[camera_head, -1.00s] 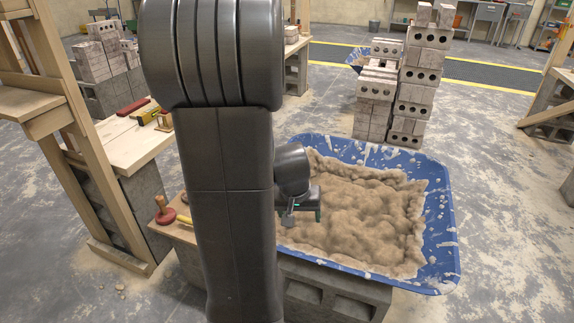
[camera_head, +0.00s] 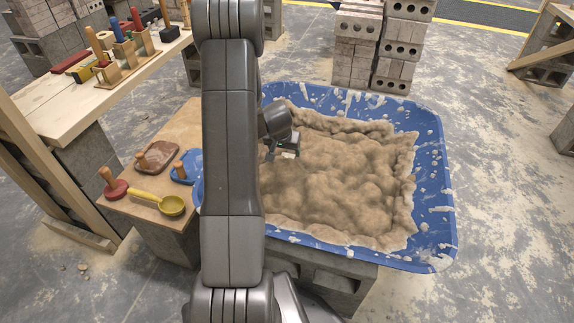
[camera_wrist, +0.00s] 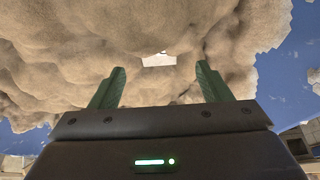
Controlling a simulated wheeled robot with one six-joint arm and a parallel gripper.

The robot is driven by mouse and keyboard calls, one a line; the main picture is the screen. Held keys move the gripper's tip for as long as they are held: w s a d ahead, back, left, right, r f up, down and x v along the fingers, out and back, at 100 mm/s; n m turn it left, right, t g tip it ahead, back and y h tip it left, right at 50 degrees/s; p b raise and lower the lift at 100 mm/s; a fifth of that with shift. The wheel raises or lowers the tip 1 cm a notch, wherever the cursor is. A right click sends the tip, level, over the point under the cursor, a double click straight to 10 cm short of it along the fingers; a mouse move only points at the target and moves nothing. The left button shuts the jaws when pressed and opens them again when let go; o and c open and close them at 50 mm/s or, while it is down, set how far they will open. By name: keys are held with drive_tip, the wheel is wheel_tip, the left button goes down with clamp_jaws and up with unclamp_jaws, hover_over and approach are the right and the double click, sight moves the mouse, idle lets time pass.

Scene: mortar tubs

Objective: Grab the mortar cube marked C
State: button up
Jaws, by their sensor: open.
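A blue tub (camera_head: 432,180) holds a rough mass of tan mortar (camera_head: 345,185). My gripper (camera_head: 284,153) is over the left part of the mortar in the head view. In the wrist view my gripper (camera_wrist: 161,68) has its two green fingers apart with nothing between them. A small pale patch (camera_wrist: 158,60) shows in the mortar beyond the fingertips. It may be a face of a cube, but I read no letter on it. No cube marked C can be made out in either view. My arm hides part of the tub's left side.
A workbench (camera_head: 80,110) with more tools stands further left. Grey block stacks (camera_head: 400,50) rise behind the tub.

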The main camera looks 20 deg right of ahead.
sight(287, 158)
drive_tip(key=shift+x, duration=1.2)
drive_tip(key=b+x, duration=0.2)
drive_tip(key=x, duration=0.2)
drive_tip(key=shift+s+f, duration=0.15)
drive_tip(key=shift+s, duration=0.05)
drive_tip(key=shift+w+d+f, duration=0.15)
drive_tip(key=shift+w+f, duration=0.1)
drive_tip(key=shift+f, duration=0.15)
drive_tip(key=shift+c, duration=0.2)
drive_tip(key=shift+r, duration=0.15)
drive_tip(key=c, duration=1.2)
